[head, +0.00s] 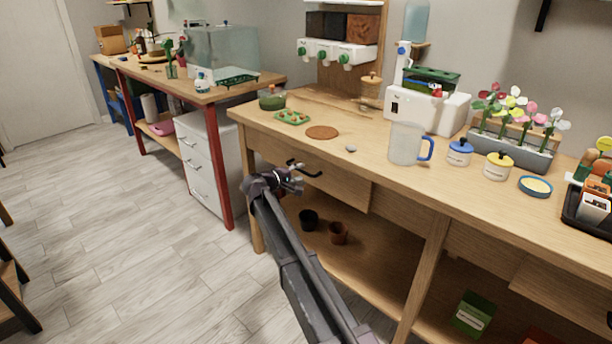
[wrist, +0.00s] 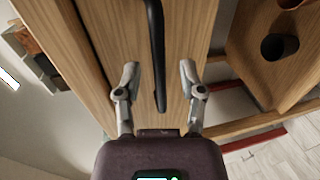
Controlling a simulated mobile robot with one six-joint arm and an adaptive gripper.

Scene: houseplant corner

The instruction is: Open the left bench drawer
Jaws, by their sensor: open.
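The left bench drawer (head: 345,192) is a plain wooden front under the left part of the wooden bench, and it looks shut. Its black bar handle (head: 311,175) sticks out from the front. In the wrist view, the handle (wrist: 158,45) runs down the wooden drawer front (wrist: 182,35). My gripper (head: 292,180) is at the handle's left end in the head view. In the wrist view, my gripper (wrist: 159,72) is open, with one finger on each side of the handle and gaps between. I cannot tell how deep the fingers reach.
Two small dark pots, one black (head: 308,219) and one brown (head: 339,233), stand on the shelf below the drawer. A white drawer unit (head: 212,170) and a red table leg (head: 219,165) stand to the left. The floor (head: 150,260) in front is clear.

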